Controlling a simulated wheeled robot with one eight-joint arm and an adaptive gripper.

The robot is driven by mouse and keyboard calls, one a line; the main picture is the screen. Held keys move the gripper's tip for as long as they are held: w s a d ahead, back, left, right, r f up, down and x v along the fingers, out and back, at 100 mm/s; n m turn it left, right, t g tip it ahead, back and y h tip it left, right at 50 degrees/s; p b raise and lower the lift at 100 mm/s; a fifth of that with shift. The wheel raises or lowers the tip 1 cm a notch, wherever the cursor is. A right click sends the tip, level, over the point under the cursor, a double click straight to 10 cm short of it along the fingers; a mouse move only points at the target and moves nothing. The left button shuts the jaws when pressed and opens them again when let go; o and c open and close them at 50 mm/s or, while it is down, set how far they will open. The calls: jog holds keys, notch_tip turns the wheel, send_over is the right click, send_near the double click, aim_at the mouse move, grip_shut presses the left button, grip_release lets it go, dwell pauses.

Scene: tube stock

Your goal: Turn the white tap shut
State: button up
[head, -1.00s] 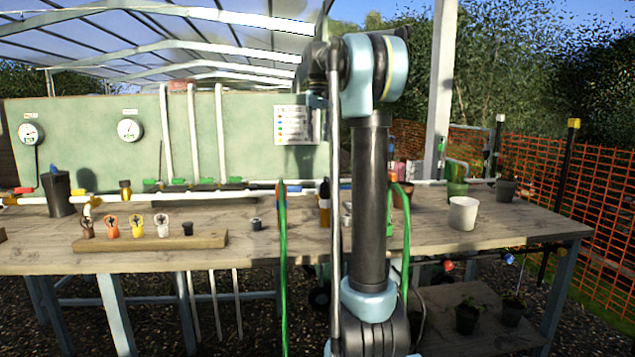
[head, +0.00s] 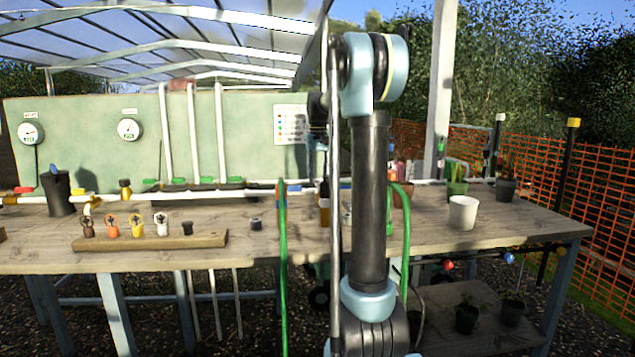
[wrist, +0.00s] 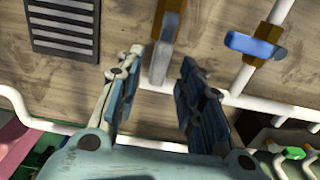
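The white tap's pale lever (wrist: 161,62) shows in the wrist view, below a brass-coloured body (wrist: 171,10) at the top edge. My gripper (wrist: 162,62) is open, with one finger on each side of the lever. Gaps show between the lever and both fingers, so it looks untouched. In the head view my own arm hides the gripper, and I cannot make out the white tap there.
A blue-handled tap (wrist: 254,46) on a white pipe is close to the right of my gripper. A slotted grey plate (wrist: 64,28) lies at upper left. White pipes (wrist: 270,106) run below the taps. A green hose (head: 283,250) hangs over the bench front.

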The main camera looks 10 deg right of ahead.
jog(key=shift+f, duration=0.9)
grip_shut()
